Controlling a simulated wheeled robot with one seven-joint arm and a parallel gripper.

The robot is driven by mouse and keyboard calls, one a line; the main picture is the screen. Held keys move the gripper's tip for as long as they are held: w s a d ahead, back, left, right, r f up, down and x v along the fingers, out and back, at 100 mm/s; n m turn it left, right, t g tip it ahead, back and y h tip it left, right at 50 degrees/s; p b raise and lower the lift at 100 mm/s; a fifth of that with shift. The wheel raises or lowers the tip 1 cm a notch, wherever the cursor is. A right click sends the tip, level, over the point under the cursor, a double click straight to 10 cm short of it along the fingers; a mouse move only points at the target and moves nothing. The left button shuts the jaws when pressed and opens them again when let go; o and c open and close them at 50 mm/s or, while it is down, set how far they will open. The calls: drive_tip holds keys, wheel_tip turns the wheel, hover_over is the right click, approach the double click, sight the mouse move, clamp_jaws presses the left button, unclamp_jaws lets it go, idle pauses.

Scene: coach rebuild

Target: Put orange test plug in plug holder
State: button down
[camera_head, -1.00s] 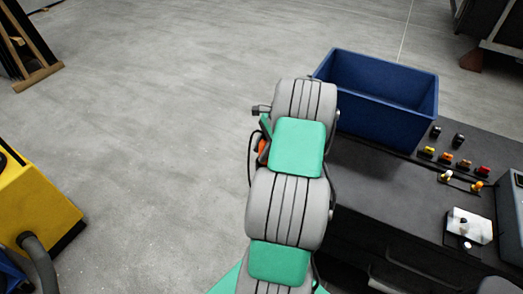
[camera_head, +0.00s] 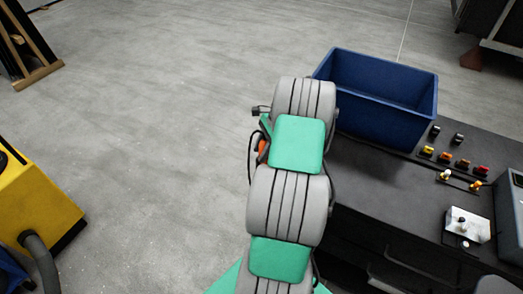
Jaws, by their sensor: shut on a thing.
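My grey and green arm stands across the middle of the head view and hides its own far end. My gripper and whatever it holds do not show. A small orange-red piece (camera_head: 262,147) shows at the left edge of the arm; I cannot tell whether it is the orange test plug or part of the arm. On the dark bench top (camera_head: 365,180) at the right is a small dark strip (camera_head: 461,181) with two pale and yellow-orange upright pieces. I cannot tell for sure whether this is the plug holder.
A blue bin (camera_head: 376,127) stands at the bench's back left, close to the arm. Several small coloured pieces (camera_head: 445,157) lie in a row right of it. A white block with knobs (camera_head: 467,226) is nearer. A yellow machine (camera_head: 35,205) stands at left. Open floor lies between.

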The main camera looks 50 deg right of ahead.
drive_tip(key=shift+f+b, duration=0.45)
drive_tip(key=shift+f, duration=0.8)
idle(0.4)
drive_tip(key=shift+r+p, duration=0.25)
drive_tip(key=shift+p, duration=0.35)
drive_tip(key=shift+f, duration=0.1)
drive_tip(key=shift+p, duration=0.8)
idle(0.4)
drive_tip(key=shift+f, duration=0.1)
idle(0.4)
drive_tip(key=shift+r+p, duration=0.8)
drive_tip(key=shift+p, duration=0.05)
